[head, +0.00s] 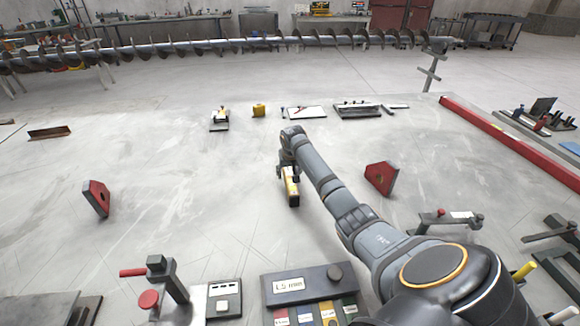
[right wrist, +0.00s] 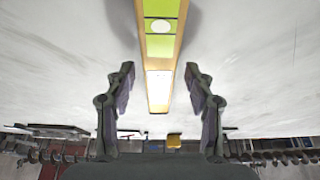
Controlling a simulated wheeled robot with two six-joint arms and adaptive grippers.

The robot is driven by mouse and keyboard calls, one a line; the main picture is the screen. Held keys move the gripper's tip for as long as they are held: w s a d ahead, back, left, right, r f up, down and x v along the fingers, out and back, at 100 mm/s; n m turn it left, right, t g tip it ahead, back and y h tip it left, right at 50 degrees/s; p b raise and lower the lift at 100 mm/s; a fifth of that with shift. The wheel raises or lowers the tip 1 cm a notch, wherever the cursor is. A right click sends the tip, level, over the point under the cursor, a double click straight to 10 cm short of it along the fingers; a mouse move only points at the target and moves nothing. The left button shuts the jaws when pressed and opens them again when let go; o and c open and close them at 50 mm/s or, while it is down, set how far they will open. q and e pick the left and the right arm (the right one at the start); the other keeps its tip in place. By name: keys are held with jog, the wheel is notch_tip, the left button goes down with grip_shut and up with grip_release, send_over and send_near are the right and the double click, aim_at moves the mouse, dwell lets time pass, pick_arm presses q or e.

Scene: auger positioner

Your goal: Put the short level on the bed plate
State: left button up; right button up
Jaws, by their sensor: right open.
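My right gripper (head: 287,170) is over the far end of the level. In the wrist view my right gripper (right wrist: 165,95) is open, with one finger on each side of the level and gaps between. My left gripper is in neither view. I cannot tell which surface is the bed plate; the pale surface may be it.
Red blocks stand left (head: 97,198) and right (head: 381,178) of the level. Small items, including a yellow one (head: 259,110), lie farther back. A long auger (head: 215,45) crosses behind.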

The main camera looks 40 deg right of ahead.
jog(key=v, duration=1)
jog(key=shift+o, duration=0.4)
jog(key=shift+b+x, duration=0.3)
jog(key=shift+x, duration=0.7)
jog(key=shift+w+f, duration=0.3)
jog(key=shift+f, duration=0.05)
jog(key=x, duration=0.4)
jog(key=shift+w+d+f, duration=0.1)
jog(key=shift+d+f, duration=0.05)
jog(key=shift+f, duration=0.2)
jog(key=x, duration=0.5)
jog(key=shift+s+f, duration=0.25)
jog(key=shift+r, duration=0.15)
jog(key=c, duration=0.3)
grip_shut()
